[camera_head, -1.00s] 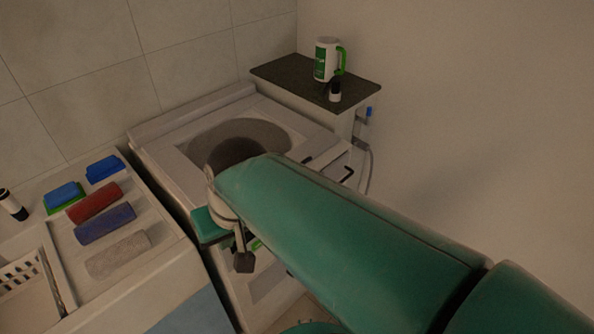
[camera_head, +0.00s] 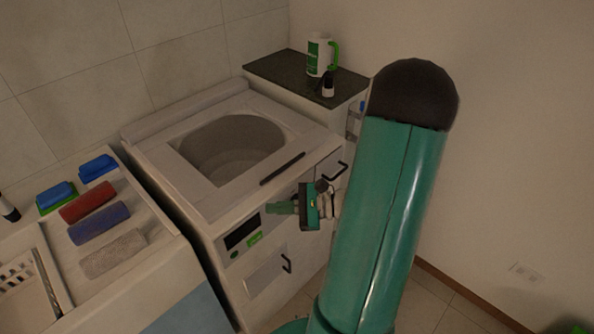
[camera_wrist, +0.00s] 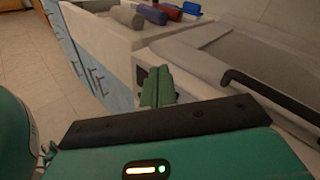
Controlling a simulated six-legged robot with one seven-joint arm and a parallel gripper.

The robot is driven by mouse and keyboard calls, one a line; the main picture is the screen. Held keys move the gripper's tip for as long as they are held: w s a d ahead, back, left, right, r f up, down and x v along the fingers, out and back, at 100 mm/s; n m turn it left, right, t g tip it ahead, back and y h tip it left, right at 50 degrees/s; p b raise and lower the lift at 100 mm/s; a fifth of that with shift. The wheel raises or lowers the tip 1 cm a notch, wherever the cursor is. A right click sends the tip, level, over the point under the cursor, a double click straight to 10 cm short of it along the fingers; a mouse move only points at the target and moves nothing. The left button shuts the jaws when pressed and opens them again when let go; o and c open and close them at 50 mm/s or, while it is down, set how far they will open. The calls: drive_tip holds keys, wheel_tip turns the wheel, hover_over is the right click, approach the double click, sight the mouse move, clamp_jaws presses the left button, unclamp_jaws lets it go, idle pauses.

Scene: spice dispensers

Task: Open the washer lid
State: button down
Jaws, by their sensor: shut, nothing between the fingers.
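The washer (camera_head: 200,218) is a white top-loader with a dark display on its front. Its lid (camera_head: 181,166) lies flat on top, and the round drum shows inside the lid's frame; I cannot tell whether a clear pane covers it. A dark bar handle (camera_head: 282,168) runs along the lid's front right edge; it also shows in the wrist view (camera_wrist: 275,96). My gripper (camera_head: 272,208) is shut and empty, in front of the washer and below the handle, apart from it. Its fingers point left in the head view and show together in the wrist view (camera_wrist: 158,86).
A counter (camera_head: 70,278) with rolled towels (camera_head: 101,222) and blue sponges (camera_head: 98,168) stands left of the washer. A dark-topped cabinet (camera_head: 290,67) with a mug (camera_head: 318,57) and a small bottle (camera_head: 328,86) stands behind right. Bare floor (camera_head: 455,310) lies at right.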

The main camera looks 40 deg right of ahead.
drive_tip(key=s+d+f+m+t+h, duration=0.3)
drive_tip(key=d+f+m+t+h, duration=0.15)
drive_tip(key=d+m, duration=0.2)
drive_tip(key=s+d+f+m+t+h, duration=0.35)
drive_tip(key=d+m+h, duration=0.25)
drive_tip(key=d, duration=0.2)
drive_tip(key=w+r, duration=0.1)
drive_tip(key=w, duration=0.3)
drive_tip(key=w+r, duration=0.2)
drive_tip(key=w, duration=0.2)
drive_tip(key=w+r, duration=0.2)
drive_tip(key=w, duration=0.2)
drive_tip(key=shift+a+r, duration=0.1)
drive_tip(key=shift+r, duration=0.15)
drive_tip(key=shift+w+r, duration=0.2)
drive_tip(key=shift+r, duration=0.1)
